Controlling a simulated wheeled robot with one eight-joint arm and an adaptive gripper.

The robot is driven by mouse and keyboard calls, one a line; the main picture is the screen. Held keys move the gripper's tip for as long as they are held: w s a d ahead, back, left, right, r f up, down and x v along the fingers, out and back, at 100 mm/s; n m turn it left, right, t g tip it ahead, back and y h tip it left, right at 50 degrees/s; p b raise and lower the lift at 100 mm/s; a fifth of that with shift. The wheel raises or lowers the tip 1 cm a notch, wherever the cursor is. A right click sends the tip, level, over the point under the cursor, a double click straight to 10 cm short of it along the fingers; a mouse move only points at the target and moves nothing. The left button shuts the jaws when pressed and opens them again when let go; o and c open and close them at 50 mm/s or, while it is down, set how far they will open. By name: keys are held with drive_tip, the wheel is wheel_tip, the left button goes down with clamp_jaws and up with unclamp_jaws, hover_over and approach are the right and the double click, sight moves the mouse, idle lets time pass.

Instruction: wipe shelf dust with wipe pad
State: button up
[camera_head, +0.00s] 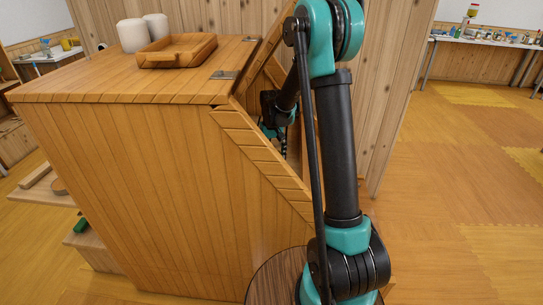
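My arm rises in front of the wooden cabinet (150,190) and bends down behind its slanted right edge. Its far end, with what looks like my gripper (284,146), shows as a small dark shape in the gap beside the cabinet's slanted side. Most of it is hidden by the cabinet and my own arm, so I cannot tell whether it is open or holds anything. I cannot make out a wipe pad, a shelf surface inside the cabinet, or any dust.
A wooden tray (178,52) and two white cylinders (132,36) stand on the cabinet top. Low wooden ledges (42,192) and a green item (81,225) are at the left. A cluttered table (480,40) stands far right. The floor at right is clear.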

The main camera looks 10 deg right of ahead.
drive_tip(key=shift+s+a, duration=0.25)
drive_tip(key=shift+s, duration=0.95)
drive_tip(key=shift+s+a, duration=0.2)
drive_tip(key=shift+s, duration=0.95)
drive_tip(key=shift+r, duration=0.15)
wheel_tip(320, 180, up, 7)
drive_tip(key=w+d+r+m, duration=0.4)
drive_tip(key=w+d, duration=0.5)
drive_tip(key=shift+d+r+m, duration=0.2)
drive_tip(key=shift+r+m, duration=0.1)
drive_tip(key=shift+m, duration=0.1)
